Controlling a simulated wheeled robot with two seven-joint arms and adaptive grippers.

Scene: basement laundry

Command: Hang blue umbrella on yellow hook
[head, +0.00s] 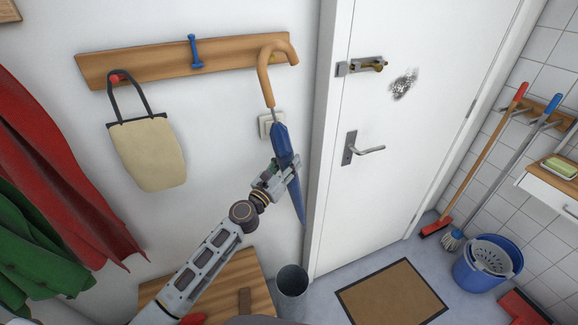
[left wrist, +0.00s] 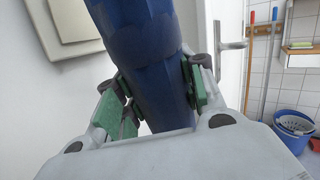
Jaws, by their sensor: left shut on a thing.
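The blue umbrella (head: 281,140) is upright, slightly tilted, with a curved wooden handle (head: 265,72) at the top. My left gripper (head: 277,172) is shut on its folded blue canopy, which also fills the middle of the left wrist view (left wrist: 153,70) between the green-padded fingers (left wrist: 160,95). The handle's crook overlaps the right end of the wooden hook rail (head: 150,62) in the head view. No yellow hook shows; the crook may hide it. I cannot tell whether the handle touches the rail or a hook. My right gripper is not in view.
A blue hook (head: 195,52) on the rail is empty. A red hook (head: 117,77) carries a beige bag (head: 149,153). A light switch (head: 266,125) is behind the umbrella. The white door (head: 400,130) is to the right, and a wooden surface (head: 240,275) is below.

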